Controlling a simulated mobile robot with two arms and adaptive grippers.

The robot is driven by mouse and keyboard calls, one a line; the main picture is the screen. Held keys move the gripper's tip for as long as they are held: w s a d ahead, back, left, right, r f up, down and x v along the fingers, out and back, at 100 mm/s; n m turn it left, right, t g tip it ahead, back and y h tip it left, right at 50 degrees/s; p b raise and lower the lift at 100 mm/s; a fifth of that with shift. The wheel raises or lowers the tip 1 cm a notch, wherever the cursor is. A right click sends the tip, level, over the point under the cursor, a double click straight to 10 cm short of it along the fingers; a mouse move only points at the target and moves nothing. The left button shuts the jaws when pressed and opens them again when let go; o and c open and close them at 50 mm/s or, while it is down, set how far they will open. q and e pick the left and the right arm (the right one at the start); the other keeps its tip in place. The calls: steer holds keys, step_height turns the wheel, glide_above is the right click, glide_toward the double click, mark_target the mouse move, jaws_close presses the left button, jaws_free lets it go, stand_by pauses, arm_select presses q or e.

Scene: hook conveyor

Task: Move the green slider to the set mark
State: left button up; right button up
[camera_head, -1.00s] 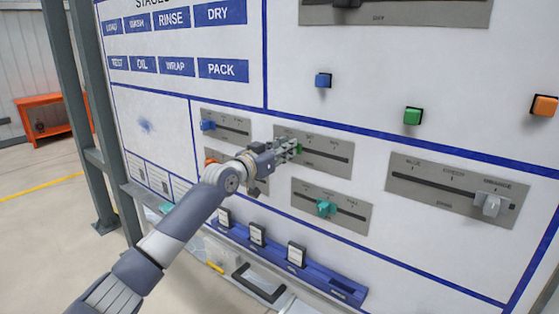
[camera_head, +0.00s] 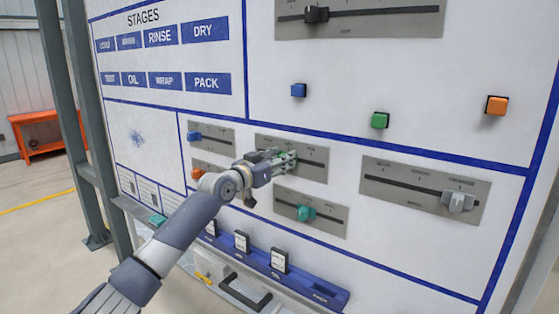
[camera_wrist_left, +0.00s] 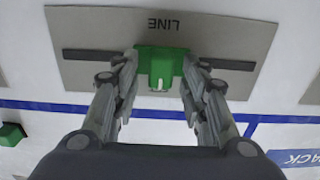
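The green slider (camera_wrist_left: 161,66) sits on a horizontal slot in the grey LINE plate (camera_wrist_left: 90,28), which appears upside down in the left wrist view. It stands near the middle of the slot. In the head view the plate (camera_head: 315,170) is partly covered by my left gripper (camera_head: 292,158). In the left wrist view my left gripper (camera_wrist_left: 160,75) has a finger on each side of the slider, its tips against the slider's sides. The set mark cannot be made out; the fingers cover much of the scale. My right gripper is not in view.
Nearby plates carry a blue slider (camera_head: 195,136), an orange slider (camera_head: 197,173), a teal slider (camera_head: 305,213) and a light grey slider (camera_head: 457,201). Blue (camera_head: 299,90), green (camera_head: 380,120) and orange (camera_head: 497,105) buttons are above. A blue rack (camera_head: 310,285) runs below.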

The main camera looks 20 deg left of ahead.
arm_select(q)
steer(key=v, duration=1.2)
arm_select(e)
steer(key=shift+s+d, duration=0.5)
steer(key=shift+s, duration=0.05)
